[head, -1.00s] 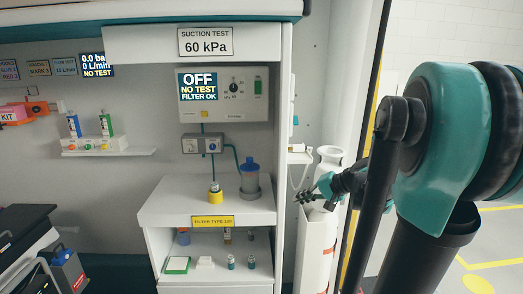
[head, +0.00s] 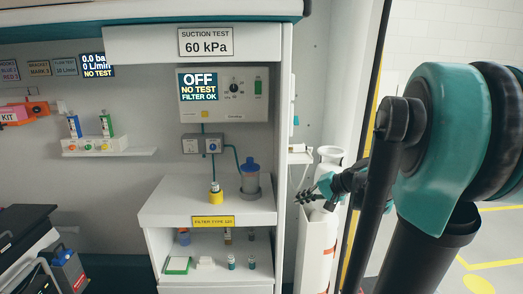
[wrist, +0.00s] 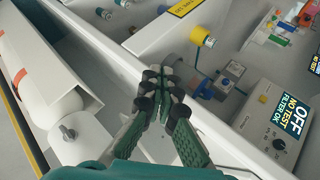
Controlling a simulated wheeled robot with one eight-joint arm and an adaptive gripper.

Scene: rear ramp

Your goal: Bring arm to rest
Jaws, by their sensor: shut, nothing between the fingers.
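My gripper (head: 308,197) is at the right of the suction cabinet in the head view, in front of a white gas cylinder (head: 318,235). In the wrist view my gripper (wrist: 166,84) shows with its fingers together and nothing between them. It hangs over the edge of the white cabinet wall, apart from the suction panel (wrist: 272,124). My arm (head: 440,140) fills the right side of the head view, bent at a large teal joint.
The suction panel (head: 222,96) reads OFF, NO TEST, FILTER OK. Below it a shelf (head: 165,205) holds a blue-lidded jar (head: 250,178) and a yellow-based filter (head: 215,192). The cylinder (wrist: 38,75) lies close left of my gripper in the wrist view. Open floor (head: 490,250) shows at right.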

